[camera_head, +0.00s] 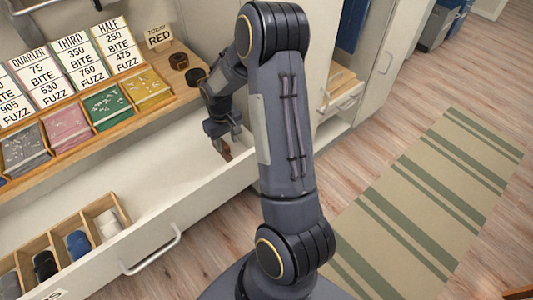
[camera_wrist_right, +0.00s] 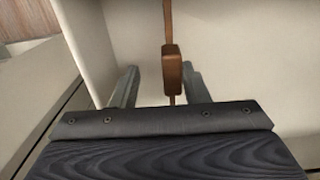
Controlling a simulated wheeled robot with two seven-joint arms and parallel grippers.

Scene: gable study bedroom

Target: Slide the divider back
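The divider (camera_wrist_right: 172,70) is a thin brown wooden piece with a thicker block, seen almost edge-on in the right wrist view. In the head view its brown part (camera_head: 223,150) shows below my right gripper (camera_head: 219,128), inside the open white drawer (camera_head: 165,205). In the wrist view my right gripper (camera_wrist_right: 160,88) has its two fingers apart, one on each side of the divider. A clear gap shows on the left, and the right finger is close to it. I cannot tell whether that finger touches. My left gripper is not in view.
A wooden compartment tray (camera_head: 52,240) with rolled items sits in the drawer's left part. Above is a shelf with price cards (camera_head: 75,60), coloured packets (camera_head: 105,105) and dark rings (camera_head: 186,68). A striped rug (camera_head: 430,200) lies on the floor right.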

